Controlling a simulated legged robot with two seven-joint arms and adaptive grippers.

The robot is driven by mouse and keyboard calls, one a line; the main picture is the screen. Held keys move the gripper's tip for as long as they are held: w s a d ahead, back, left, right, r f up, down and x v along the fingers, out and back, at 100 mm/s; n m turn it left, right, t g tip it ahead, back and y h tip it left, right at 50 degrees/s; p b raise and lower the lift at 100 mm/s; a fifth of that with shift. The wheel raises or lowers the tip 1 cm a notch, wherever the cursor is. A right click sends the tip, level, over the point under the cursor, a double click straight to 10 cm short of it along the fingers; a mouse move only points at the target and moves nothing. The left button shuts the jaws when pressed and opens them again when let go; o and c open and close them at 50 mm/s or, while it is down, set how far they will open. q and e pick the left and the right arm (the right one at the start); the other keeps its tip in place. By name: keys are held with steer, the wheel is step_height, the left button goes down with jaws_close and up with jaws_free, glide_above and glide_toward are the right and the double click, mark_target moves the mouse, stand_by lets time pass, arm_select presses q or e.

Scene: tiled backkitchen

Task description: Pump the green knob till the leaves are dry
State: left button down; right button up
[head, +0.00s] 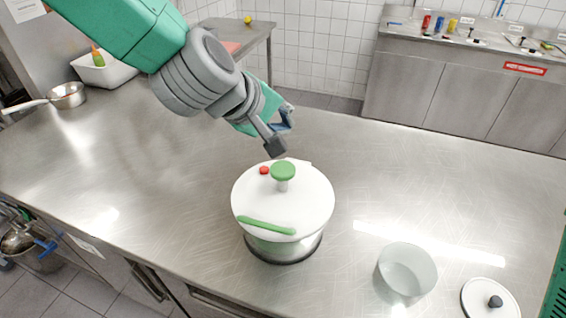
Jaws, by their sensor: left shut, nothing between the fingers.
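A salad spinner (283,210) with a white lid and a clear bowl stands upright on the steel counter. A green knob (284,170) stands raised on a short white stem at the lid's middle. A small red button (264,170) is left of the knob, and a green bar (266,226) lies along the lid's front. My left gripper (277,146) is shut and empty just above and behind the knob, apart from it as far as I can tell. The leaves inside cannot be made out. My right gripper is not in view.
A translucent container (406,273) and a white round lid with a dark knob (490,298) are on the counter at front right. A pan (67,95) and a white bin (104,72) are at the back left. The counter left of the spinner is clear.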

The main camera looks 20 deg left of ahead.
mark_target(282, 168)
arm_select(q)
steer(key=m, duration=0.3)
steer(key=r+m, duration=0.1)
steer(key=m, duration=0.2)
steer(key=shift+a+r, duration=0.1)
steer(key=shift+r, duration=0.05)
step_height(282, 168, down, 9)
steer(key=b, duration=0.6)
steer(key=shift+r, duration=0.15)
stand_by(1.2)
steer(key=shift+f, duration=0.4)
